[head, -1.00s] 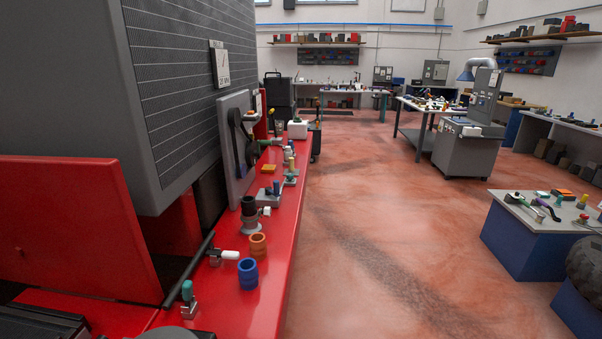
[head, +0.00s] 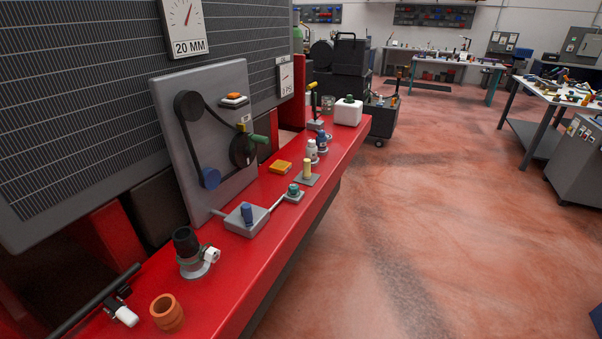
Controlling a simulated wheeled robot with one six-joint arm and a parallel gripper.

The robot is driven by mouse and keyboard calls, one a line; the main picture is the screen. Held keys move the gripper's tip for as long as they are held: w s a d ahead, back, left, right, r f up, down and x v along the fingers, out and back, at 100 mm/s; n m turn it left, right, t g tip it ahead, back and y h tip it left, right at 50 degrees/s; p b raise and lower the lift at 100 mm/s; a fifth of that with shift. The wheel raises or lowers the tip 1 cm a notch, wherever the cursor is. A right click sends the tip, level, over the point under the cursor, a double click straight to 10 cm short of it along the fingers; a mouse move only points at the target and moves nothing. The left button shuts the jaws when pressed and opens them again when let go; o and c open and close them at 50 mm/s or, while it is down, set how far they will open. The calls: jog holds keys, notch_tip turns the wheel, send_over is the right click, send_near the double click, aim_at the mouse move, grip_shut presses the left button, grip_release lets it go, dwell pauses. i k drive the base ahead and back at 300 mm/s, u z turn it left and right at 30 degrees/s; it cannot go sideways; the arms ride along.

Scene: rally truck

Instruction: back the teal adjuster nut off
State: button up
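My gripper is not in view, and nothing is seen touching the nut.
On the red bench (head: 222,286), a grey board (head: 232,105) carries a belt and pulleys. Open red floor (head: 430,200) lies to the right.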

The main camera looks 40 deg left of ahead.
aim_at(293, 189)
jog(key=u, duration=0.65)
jog(key=i, duration=1.25)
jog(key=u, duration=1.65)
jog(key=i, duration=0.55)
jog(key=u, duration=0.4)
